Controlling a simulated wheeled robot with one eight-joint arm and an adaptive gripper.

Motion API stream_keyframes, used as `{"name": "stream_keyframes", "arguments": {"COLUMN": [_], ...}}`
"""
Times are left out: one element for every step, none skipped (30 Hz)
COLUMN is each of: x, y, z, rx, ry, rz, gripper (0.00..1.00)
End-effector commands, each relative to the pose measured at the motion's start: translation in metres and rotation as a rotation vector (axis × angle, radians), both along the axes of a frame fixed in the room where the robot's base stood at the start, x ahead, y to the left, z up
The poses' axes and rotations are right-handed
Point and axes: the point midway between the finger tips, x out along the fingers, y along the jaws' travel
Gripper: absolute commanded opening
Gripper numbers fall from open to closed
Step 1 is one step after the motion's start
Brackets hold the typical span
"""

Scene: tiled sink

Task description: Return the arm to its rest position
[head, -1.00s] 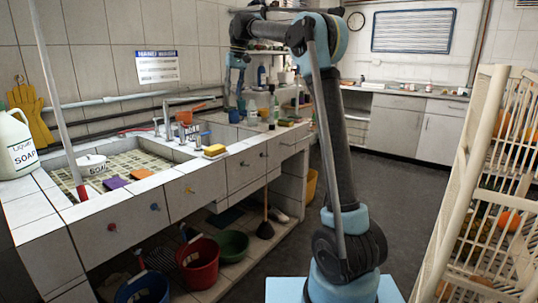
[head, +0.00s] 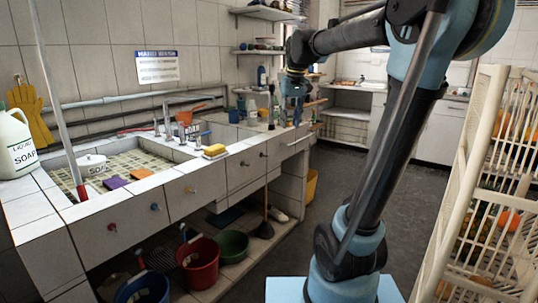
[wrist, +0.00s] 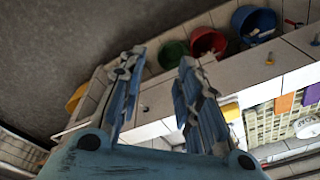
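My gripper (head: 292,106) hangs pointing down in the head view, in front of the far right end of the tiled sink counter (head: 205,183). In the wrist view my gripper (wrist: 157,72) shows two blue fingers spread apart with nothing held between them. My arm rises from its blue base, leans right, then reaches back left to the gripper.
A white slatted rack (head: 480,190) stands close on the right. Red (head: 199,263), green (head: 233,246) and blue (head: 143,288) tubs sit under the counter. A yellow sponge (head: 214,150) and soap jug (head: 15,145) stand on it. Dark floor (head: 300,245) between is clear.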

Motion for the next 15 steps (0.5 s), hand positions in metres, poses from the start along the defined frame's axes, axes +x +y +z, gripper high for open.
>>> {"name": "stream_keyframes", "arguments": {"x": [-0.016,-0.024,-0.034,-0.043,-0.05,-0.061,-0.069,-0.077,-0.088,-0.096,-0.104,-0.115,-0.122,-0.131,-0.141], "y": [-0.01,-0.015,-0.022,-0.026,-0.031,-0.037,-0.042,-0.046,-0.051,-0.056,-0.059,-0.064,-0.068,-0.072,-0.076], "z": [-0.011,-0.017,-0.025,-0.031,-0.038,-0.047,-0.054,-0.061,-0.07,-0.078,-0.085,-0.096,-0.104,-0.112,-0.123], "rx": [-0.003,-0.004,-0.006,-0.007,-0.009,-0.011,-0.013,-0.015,-0.018,-0.02,-0.022,-0.025,-0.027,-0.029,-0.031], "ry": [-0.004,-0.006,-0.01,-0.012,-0.015,-0.018,-0.02,-0.023,-0.026,-0.028,-0.03,-0.034,-0.036,-0.038,-0.04], "rz": [-0.013,-0.019,-0.028,-0.033,-0.04,-0.048,-0.055,-0.06,-0.069,-0.076,-0.082,-0.09,-0.096,-0.103,-0.111], "gripper": [0.32,0.32,0.32,0.32,0.32,0.32,0.32,0.32,0.32,0.32,0.32,0.32,0.32,0.32,0.32]}}
